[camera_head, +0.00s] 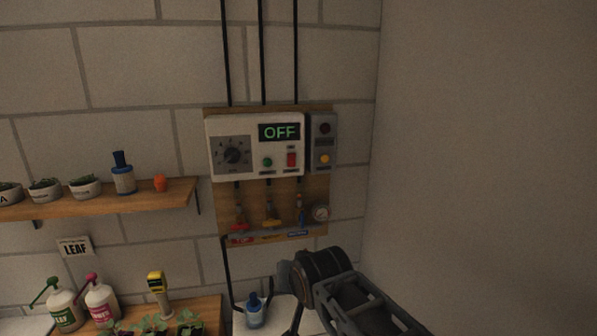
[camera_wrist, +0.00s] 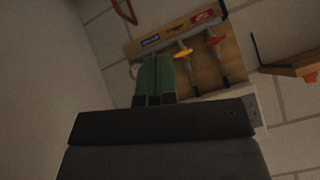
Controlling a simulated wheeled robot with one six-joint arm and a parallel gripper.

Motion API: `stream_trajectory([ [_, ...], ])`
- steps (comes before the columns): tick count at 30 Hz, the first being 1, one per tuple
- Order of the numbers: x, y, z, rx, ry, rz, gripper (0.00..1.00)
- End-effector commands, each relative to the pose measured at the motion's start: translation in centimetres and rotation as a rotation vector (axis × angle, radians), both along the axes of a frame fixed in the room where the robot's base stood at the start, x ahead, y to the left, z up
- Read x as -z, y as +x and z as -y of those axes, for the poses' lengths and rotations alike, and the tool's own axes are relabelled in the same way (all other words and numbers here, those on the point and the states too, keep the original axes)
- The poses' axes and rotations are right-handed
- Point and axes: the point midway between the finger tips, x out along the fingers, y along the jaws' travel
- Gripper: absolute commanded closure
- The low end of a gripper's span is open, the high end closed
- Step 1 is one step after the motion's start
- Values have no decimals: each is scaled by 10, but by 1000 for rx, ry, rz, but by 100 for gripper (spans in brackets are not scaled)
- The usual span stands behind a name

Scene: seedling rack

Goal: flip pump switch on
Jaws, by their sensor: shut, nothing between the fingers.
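The white control box (camera_head: 217,168) hangs on a wooden backboard on the wall. Its display (camera_head: 279,132) reads OFF in green. A red switch (camera_head: 291,160) sits at its lower right, beside a green button (camera_head: 267,162) and a black dial (camera_head: 232,155). The labels are too small to read. My gripper shows in the wrist view, its green fingers (camera_wrist: 154,75) together and empty in front of the valve board. In the head view my arm is below and right of the box, clear of the switch; the fingertips cannot be made out there.
A grey box (camera_head: 323,142) with dark and amber buttons adjoins on the right. Below are red (camera_head: 239,226), yellow (camera_head: 271,222) and blue (camera_head: 301,217) valves and a gauge (camera_head: 320,213). A shelf (camera_head: 120,201) with pots is left. The right wall is bare.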

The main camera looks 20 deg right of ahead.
Motion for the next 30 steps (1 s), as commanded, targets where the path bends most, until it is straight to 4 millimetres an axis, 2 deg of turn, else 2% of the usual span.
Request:
stream_trajectory([
  [1,6,19,9,90,66,100,100],
  [6,-31,71,38,335,364,475,100],
  [12,-77,102,66,438,725,836,100],
  [16,-99,109,76,434,914,988,100],
  [21,-117,112,81,401,1066,1088,100],
  [30,-125,112,82,384,1121,1118,100],
])
